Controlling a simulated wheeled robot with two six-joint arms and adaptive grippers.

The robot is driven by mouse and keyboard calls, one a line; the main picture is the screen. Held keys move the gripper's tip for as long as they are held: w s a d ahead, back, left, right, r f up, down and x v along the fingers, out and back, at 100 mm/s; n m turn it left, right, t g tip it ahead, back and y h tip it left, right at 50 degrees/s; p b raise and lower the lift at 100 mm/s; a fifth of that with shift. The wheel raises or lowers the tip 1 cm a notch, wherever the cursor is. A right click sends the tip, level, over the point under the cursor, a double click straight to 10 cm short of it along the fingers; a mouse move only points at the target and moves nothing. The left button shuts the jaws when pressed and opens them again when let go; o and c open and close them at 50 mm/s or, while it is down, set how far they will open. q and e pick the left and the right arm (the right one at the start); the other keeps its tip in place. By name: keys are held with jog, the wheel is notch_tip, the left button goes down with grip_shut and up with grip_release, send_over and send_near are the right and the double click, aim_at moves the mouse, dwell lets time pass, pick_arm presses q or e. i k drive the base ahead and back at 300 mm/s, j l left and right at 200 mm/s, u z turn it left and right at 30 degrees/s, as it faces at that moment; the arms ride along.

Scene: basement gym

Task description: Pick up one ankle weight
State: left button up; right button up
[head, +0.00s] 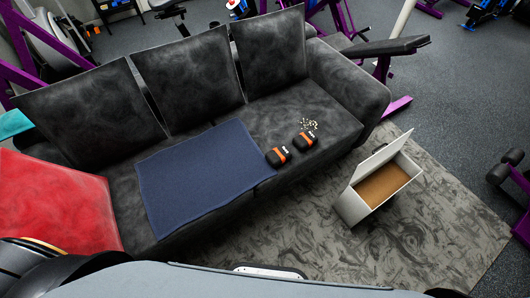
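Two small ankle weights, black with an orange band and a pale mark, sit on the dark sofa seat. One ankle weight (278,156) lies at the right edge of the blue towel. The other ankle weight (304,141) is a little farther back and to the right on the bare sofa seat. They are close together. Neither of my grippers is in view; parts of my own body show along the bottom edge.
The black sofa (262,115) carries a blue towel (200,170) and a red cushion (55,205). Small pale bits (310,124) lie behind the weights. An open white box (352,207) stands on the grey patterned rug (300,235). Purple-framed gym equipment (396,107) surrounds the sofa.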

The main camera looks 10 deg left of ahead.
aim_at(279, 155)
jog(key=u, duration=2.1)
jog(key=k+l, duration=0.15)
jog(key=l, duration=0.25)
jog(key=k+l, duration=0.15)
jog(key=l, duration=0.2)
jog(key=k+l, duration=0.15)
jog(key=l, duration=0.25)
jog(key=k+l, duration=0.15)
jog(key=l, duration=0.2)
jog(key=k+l, duration=0.2)
jog(key=l, duration=0.2)
